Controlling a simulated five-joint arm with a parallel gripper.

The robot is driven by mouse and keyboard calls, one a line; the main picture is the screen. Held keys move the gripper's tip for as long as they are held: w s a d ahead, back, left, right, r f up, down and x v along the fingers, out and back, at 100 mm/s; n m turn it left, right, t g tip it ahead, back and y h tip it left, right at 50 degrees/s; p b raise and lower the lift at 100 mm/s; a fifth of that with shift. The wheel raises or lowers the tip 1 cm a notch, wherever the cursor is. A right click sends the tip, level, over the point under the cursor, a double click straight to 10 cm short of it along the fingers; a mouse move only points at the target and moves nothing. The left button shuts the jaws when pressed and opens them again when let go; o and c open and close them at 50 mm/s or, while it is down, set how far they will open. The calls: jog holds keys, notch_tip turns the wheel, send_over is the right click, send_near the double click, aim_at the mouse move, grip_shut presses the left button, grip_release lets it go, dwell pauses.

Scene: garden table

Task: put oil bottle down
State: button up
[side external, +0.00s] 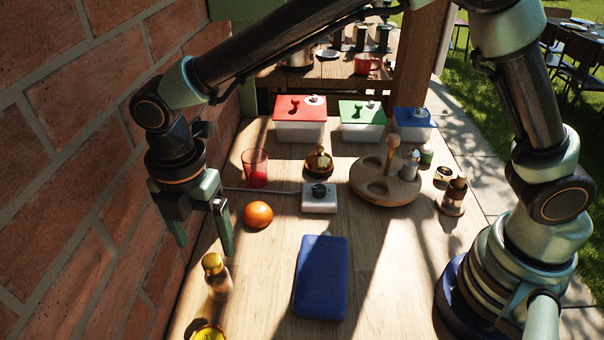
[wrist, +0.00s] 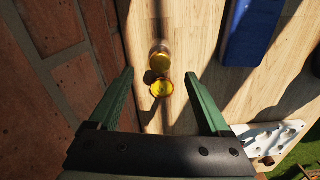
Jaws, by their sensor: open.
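The oil bottle (side external: 219,284) is a small clear bottle with a gold cap. It stands upright on the wooden table, near the brick wall. It also shows from above in the wrist view (wrist: 160,57), just beyond the gap between the fingertips. My gripper (side external: 204,246) is open and empty, with both green fingers pointing down. In the wrist view its fingers (wrist: 160,75) are spread wide, and neither touches the bottle. It appears to be above the bottle; the exact height is hard to tell.
A yellow dish (side external: 207,333) sits close to the bottle. A blue case (side external: 321,278) lies to the right, with bare wood between. An orange (side external: 258,215) and a red cup (side external: 255,168) stand farther back. The brick wall (side external: 100,130) is close on the left.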

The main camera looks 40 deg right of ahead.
jog(key=shift+r, duration=0.75)
jog(key=w+d+r+m+t+y, duration=0.1)
jog(key=d+r+m, duration=0.45)
jog(key=d, duration=0.25)
jog(key=w+d+r+m+t, duration=0.1)
jog(key=d+r+m, duration=0.3)
jog(key=d+m, duration=0.3)
jog(key=s+d+m+t, duration=0.1)
jog(key=s+d+m, duration=0.3)
jog(key=d+m, duration=0.2)
jog(key=s+d+r+m+t+h, duration=0.1)
jog(key=s+d+m, duration=0.3)
jog(key=d, duration=0.7)
jog(key=m+t, duration=0.1)
jog(key=m, duration=0.1)
jog(key=shift+m+t, duration=0.3)
jog(key=shift+m, duration=0.05)
